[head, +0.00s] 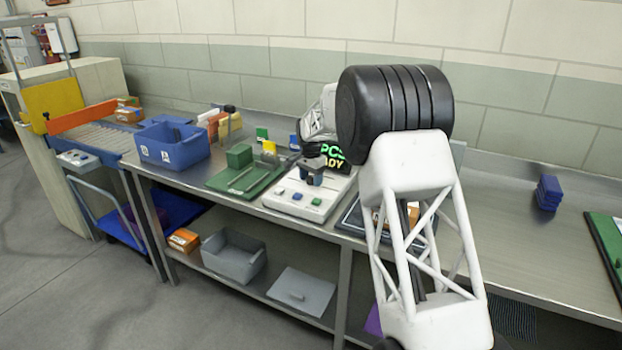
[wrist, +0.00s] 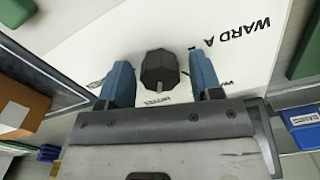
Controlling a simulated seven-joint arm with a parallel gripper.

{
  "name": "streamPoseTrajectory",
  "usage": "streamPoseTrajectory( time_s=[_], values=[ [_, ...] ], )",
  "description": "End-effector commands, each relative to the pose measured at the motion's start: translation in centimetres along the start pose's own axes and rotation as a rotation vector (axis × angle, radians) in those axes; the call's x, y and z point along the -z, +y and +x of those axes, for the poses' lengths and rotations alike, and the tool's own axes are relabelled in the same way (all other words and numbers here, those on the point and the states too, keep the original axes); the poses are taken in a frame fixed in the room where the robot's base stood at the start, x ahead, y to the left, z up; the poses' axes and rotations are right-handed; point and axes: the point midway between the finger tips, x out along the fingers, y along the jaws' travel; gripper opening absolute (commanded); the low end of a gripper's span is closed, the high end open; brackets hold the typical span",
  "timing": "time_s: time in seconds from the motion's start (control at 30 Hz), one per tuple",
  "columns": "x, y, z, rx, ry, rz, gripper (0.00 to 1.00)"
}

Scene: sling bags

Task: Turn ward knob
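The ward knob (wrist: 159,72) is a dark, many-sided knob with a grey pointer bar, on a white panel (wrist: 215,30) printed "WARD A" and other small labels. In the wrist view my gripper (wrist: 162,78) is open, with one blue finger on each side of the knob and a gap visible on both sides.
A dark-framed board (head: 352,222) lies to the right, partly behind my arm. Blue boxes (head: 548,193) stand on the mostly clear right part of the bench.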

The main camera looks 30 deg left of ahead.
Motion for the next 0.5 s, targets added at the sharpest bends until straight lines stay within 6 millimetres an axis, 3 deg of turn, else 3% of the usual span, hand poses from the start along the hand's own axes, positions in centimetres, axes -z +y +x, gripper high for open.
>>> streamPoseTrajectory(
  time_s=[0.03, 0.27, 0.5],
  values=[
    [0.0, 0.0, -0.01, 0.0, 0.0, 0.0, 0.51],
    [0.0, -0.01, -0.02, 0.0, 0.0, 0.0, 0.16],
    [0.0, 0.0, -0.06, 0.0, 0.0, -0.012, 0.15]
  ],
)
